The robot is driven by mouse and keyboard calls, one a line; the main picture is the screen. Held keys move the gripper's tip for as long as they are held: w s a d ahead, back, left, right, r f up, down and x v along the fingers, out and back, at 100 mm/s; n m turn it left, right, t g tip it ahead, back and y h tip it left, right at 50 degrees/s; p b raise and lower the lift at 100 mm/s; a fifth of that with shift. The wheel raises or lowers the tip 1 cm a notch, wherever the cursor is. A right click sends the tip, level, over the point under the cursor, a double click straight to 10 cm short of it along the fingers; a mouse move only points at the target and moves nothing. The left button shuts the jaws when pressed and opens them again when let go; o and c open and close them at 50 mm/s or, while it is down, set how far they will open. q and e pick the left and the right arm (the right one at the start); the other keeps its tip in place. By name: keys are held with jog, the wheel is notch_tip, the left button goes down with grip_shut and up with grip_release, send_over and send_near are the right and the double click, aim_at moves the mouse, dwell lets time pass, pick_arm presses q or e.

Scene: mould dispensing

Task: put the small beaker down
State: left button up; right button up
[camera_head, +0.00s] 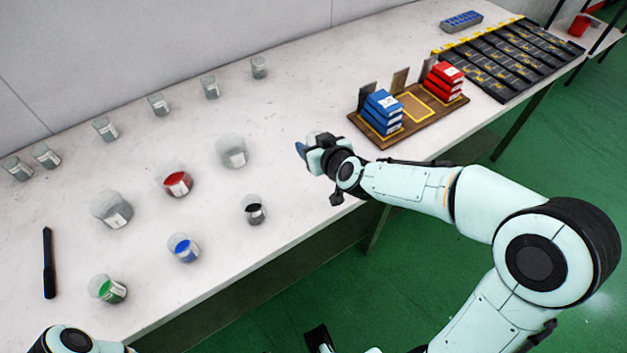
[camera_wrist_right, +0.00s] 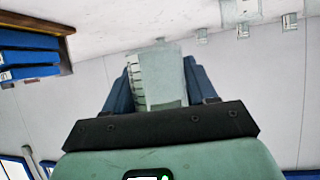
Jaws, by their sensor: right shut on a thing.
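My right gripper (camera_head: 305,150) is over the white table, left of the wooden board. In the right wrist view its blue fingers (camera_wrist_right: 158,85) are shut on a clear small beaker (camera_wrist_right: 160,72) with a scale on its side. In the head view the gripper mostly hides this beaker. I cannot tell whether its base touches the table (camera_head: 330,240).
An empty large beaker (camera_head: 232,151) stands left of the right gripper, near beakers of red (camera_head: 176,180) and black (camera_head: 254,210) contents. Several small beakers line the wall. A wooden board (camera_head: 420,115) with blue and red boxes lies right. Bare table surrounds the gripper's left.

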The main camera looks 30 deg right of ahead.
jog(key=b, duration=0.3)
send_over(314, 179)
notch_tip(314, 179, down, 7)
notch_tip(314, 179, down, 4)
jog(key=shift+r+b, duration=0.2)
jog(key=shift+b, duration=0.9)
pick_arm(q)
jog(key=w+a+f+t, duration=0.1)
jog(key=w+f, duration=0.3)
jog(key=f, duration=0.1)
jog(key=shift+w+f+t, duration=0.15)
jog(key=shift+f+t, duration=0.15)
jog(key=shift+f, duration=0.05)
jog(key=shift+f, duration=0.1)
pick_arm(e)
jog(key=shift+f, duration=0.1)
jog(key=o, duration=1.1)
jog(key=shift+c, duration=0.2)
